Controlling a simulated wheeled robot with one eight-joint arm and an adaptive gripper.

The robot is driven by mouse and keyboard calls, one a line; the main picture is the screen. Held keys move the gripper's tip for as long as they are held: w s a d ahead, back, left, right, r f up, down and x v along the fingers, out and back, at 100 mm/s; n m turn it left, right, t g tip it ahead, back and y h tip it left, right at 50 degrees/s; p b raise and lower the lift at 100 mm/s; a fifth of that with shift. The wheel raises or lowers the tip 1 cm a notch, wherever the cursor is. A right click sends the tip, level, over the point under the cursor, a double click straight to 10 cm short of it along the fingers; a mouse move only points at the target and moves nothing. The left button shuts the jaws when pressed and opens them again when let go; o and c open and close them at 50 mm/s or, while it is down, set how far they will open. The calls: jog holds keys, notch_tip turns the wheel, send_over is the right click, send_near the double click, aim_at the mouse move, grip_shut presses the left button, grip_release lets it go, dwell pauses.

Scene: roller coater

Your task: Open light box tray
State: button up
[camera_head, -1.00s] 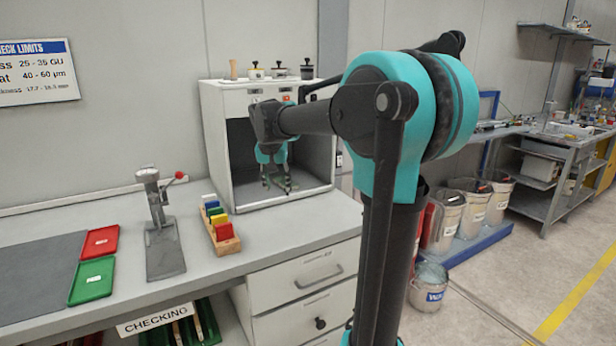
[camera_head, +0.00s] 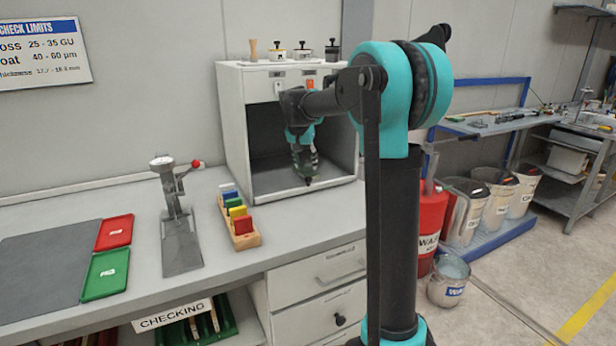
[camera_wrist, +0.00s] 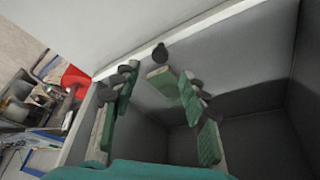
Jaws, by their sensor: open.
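The white light box (camera_head: 231,125) stands on the bench with its dark front opening facing me. My gripper (camera_head: 306,178) points down at the opening, near the front edge of the box floor. In the wrist view my gripper (camera_wrist: 157,82) is open, with green-padded fingers apart and nothing held. A small dark knob (camera_wrist: 159,53) shows at the pale front edge of the box floor, just beyond the fingertips and apart from them. A tray cannot be clearly told from the box floor.
A rack of coloured blocks (camera_head: 240,222) and a metal stand with a red-knobbed lever (camera_head: 180,230) are left of the box. Red (camera_head: 115,232) and green (camera_head: 106,272) trays lie further left. Drawers (camera_head: 330,270) are below. The bench before the box is clear.

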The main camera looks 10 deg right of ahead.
aim_at(308, 178)
jog(key=x, duration=0.7)
jog(key=shift+c, duration=0.3)
grip_shut()
